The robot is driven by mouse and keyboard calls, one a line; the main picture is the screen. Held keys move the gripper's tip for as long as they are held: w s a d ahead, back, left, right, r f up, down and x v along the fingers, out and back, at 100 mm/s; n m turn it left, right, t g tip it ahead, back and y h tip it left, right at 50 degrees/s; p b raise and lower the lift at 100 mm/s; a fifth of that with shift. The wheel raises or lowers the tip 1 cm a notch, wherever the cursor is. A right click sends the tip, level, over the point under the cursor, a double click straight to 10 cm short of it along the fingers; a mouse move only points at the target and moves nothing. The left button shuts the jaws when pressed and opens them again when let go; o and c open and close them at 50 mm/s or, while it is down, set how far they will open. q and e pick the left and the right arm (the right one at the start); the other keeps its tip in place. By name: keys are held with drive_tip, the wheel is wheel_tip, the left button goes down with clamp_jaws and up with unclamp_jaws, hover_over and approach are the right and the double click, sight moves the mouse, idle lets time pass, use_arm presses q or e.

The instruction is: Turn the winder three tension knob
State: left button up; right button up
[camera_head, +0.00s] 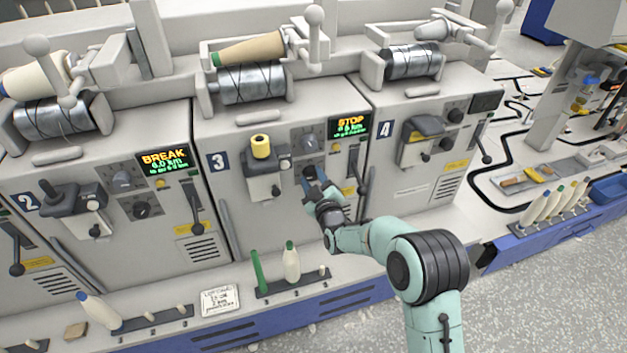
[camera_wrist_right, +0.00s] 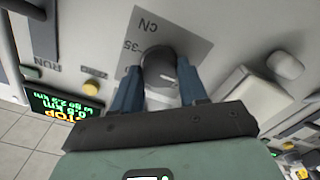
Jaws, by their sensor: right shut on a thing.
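Winder three, marked with a "3" plate (camera_head: 219,162), stands in the middle of the head view. Its screen (camera_head: 349,127) reads STOP. My right gripper (camera_head: 312,180) is at the lower dark knob on its front panel. In the right wrist view the dark round knob (camera_wrist_right: 158,68) sits between the two blue fingers, on a grey scale plate (camera_wrist_right: 180,38) with printed marks. The right gripper (camera_wrist_right: 160,85) is shut on this knob. In the head view the gripper mostly hides the knob. My left gripper is not in view.
Winder two (camera_head: 92,190) stands to the left, its screen reading BREAK, and winder four (camera_head: 425,150) to the right. A black-handled lever (camera_head: 362,186) is close to the right of my gripper. A green tube (camera_head: 258,270) and a white bobbin (camera_head: 291,262) stand on the ledge below.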

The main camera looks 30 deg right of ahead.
drive_tip(key=shift+n, duration=0.7)
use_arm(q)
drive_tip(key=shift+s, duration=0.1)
use_arm(e)
drive_tip(key=o, duration=1.1)
drive_tip(key=shift+c, duration=0.2)
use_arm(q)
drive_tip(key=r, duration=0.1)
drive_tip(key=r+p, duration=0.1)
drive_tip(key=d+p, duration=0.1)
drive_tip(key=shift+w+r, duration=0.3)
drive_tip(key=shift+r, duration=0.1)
use_arm(e)
drive_tip(key=v, duration=1.3)
drive_tip(key=shift+s, duration=0.2)
drive_tip(key=shift+a+f, duration=0.1)
drive_tip(key=shift+a, duration=0.05)
